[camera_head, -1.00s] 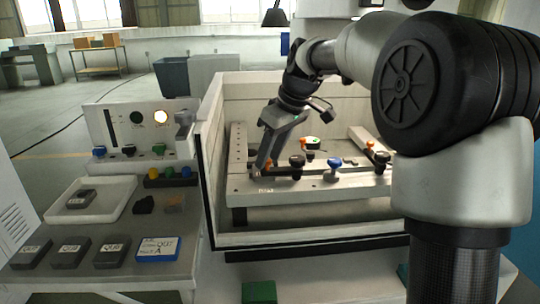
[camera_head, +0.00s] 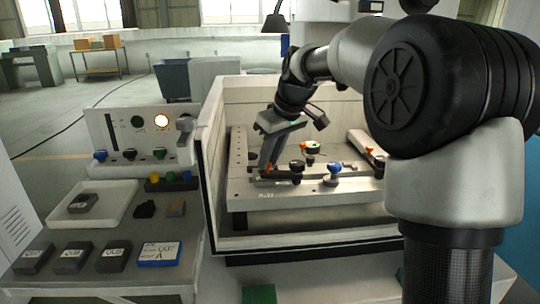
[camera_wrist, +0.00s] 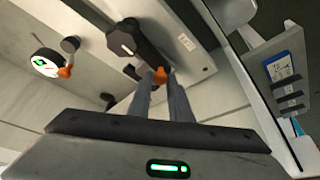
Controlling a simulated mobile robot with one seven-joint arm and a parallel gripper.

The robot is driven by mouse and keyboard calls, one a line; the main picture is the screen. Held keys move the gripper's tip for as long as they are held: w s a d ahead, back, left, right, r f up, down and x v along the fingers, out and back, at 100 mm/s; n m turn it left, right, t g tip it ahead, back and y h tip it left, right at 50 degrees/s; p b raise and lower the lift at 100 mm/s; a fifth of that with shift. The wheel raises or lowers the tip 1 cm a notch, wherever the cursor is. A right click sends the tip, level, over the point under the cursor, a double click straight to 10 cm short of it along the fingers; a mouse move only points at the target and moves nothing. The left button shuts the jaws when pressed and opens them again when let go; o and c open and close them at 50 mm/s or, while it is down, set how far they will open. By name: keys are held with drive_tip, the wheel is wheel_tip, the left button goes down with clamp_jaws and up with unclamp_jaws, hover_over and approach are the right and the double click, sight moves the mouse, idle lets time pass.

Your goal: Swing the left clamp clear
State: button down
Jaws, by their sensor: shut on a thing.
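The left clamp is a dark bar (camera_head: 272,181) with a black knob (camera_head: 297,166) and an orange tip, on the front rail of the pale fixture frame (camera_head: 240,198). In the wrist view its dark bar (camera_wrist: 138,42) runs from the upper middle down to the orange piece (camera_wrist: 161,75). My gripper (camera_head: 267,166) reaches down from above over the left end of the rail. In the wrist view my gripper's (camera_wrist: 163,90) two fingers are close together at the orange piece, shut on it. The fingers partly hide the bar in the head view.
Tank walls (camera_head: 212,150) enclose the fixture. A side bench carries a white tray (camera_head: 118,206), dark blocks and a blue-edged card (camera_head: 158,254).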

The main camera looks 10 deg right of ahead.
drive_tip(key=w+m+p, duration=0.1)
drive_tip(key=m+h+p, duration=0.1)
drive_tip(key=m, duration=0.1)
drive_tip(key=w+m+p, duration=0.1)
drive_tip(key=shift+w+d+r+t+h, duration=0.2)
drive_tip(key=shift+w+d+t+h, duration=0.05)
drive_tip(key=shift+w+t+h, duration=0.1)
drive_tip(key=m+p, duration=0.1)
drive_tip(key=w+d+m+h+p, duration=0.1)
drive_tip(key=m, duration=0.1)
drive_tip(key=w+m+p, duration=0.1)
drive_tip(key=m, duration=0.1)
drive_tip(key=shift+w+d+h+p, duration=0.15)
drive_tip(key=shift+d+h+p, duration=0.15)
drive_tip(key=shift+d+h, duration=0.05)
drive_tip(key=m+p, duration=0.1)
drive_tip(key=w+d+m+h, duration=0.1)
drive_tip(key=m, duration=0.1)
drive_tip(key=d+m+p, duration=0.1)
drive_tip(key=shift+w+d+h+p, duration=0.2)
drive_tip(key=shift+w+h+p, duration=0.05)
drive_tip(key=shift+h+p, duration=0.05)
drive_tip(key=shift+w+d+f+m+g+h+p, duration=0.1)
drive_tip(key=shift+d+m+g+h+p, duration=0.3)
drive_tip(key=shift+m, duration=0.45)
drive_tip(key=shift+w+d+f+m+g+h+p, duration=0.15)
drive_tip(key=shift+d+m+p, duration=0.35)
drive_tip(key=shift+m, duration=0.35)
drive_tip(key=shift+s+d+r, duration=0.1)
drive_tip(key=shift+d, duration=0.05)
